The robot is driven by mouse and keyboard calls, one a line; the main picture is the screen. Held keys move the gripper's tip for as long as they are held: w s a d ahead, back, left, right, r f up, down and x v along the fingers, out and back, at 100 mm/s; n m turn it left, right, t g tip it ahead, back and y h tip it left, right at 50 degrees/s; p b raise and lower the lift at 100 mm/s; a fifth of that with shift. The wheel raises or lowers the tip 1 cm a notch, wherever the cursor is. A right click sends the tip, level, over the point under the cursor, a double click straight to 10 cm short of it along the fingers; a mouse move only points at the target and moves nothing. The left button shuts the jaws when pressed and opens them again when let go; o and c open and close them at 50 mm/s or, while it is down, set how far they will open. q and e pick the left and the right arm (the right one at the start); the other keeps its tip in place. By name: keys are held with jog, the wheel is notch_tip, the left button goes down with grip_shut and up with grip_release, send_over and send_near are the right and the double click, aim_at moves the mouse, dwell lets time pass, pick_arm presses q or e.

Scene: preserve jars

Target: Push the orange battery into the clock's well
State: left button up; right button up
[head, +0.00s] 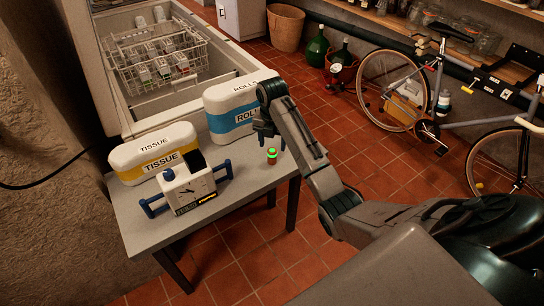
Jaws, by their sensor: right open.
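A small upright cylinder with an orange-brown body and bright green top, seemingly the orange battery (272,157), stands near the table's right edge. My right gripper (269,140) is open, fingers pointing down, just above or behind the battery; contact cannot be told. My left gripper is out of view.
The grey table (240,205) has bare room between clock and battery. A yellow-banded tissue pack (153,152) and a blue-banded rolls pack (231,104) stand along its back. Behind is an open chest with a wire rack (160,60). A bicycle (430,90) stands far right.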

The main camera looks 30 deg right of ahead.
aim_at(272, 150)
jog(key=shift+w+d+r+n, duration=0.2)
jog(key=shift+w+r+n, duration=0.25)
jog(key=shift+r, duration=0.1)
jog(key=shift+w+d+r+n, duration=0.15)
jog(key=shift+w+r+n, duration=0.2)
jog(key=shift+w+r, duration=0.15)
notch_tip(272, 150, down, 5)
jog(key=shift+d+f+p, duration=0.1)
jog(key=shift+f+p, duration=0.05)
jog(key=shift+p, duration=0.45)
jog(key=shift+f, duration=0.3)
notch_tip(272, 150, down, 4)
jog(key=shift+s+r+p, duration=0.1)
jog(key=shift+r+p, duration=0.05)
jog(key=shift+p, duration=0.65)
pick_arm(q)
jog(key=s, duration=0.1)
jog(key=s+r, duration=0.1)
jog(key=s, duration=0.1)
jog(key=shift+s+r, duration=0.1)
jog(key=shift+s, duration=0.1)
pick_arm(e)
jog(key=shift+f, duration=0.45)
jog(key=c, duration=1.1)
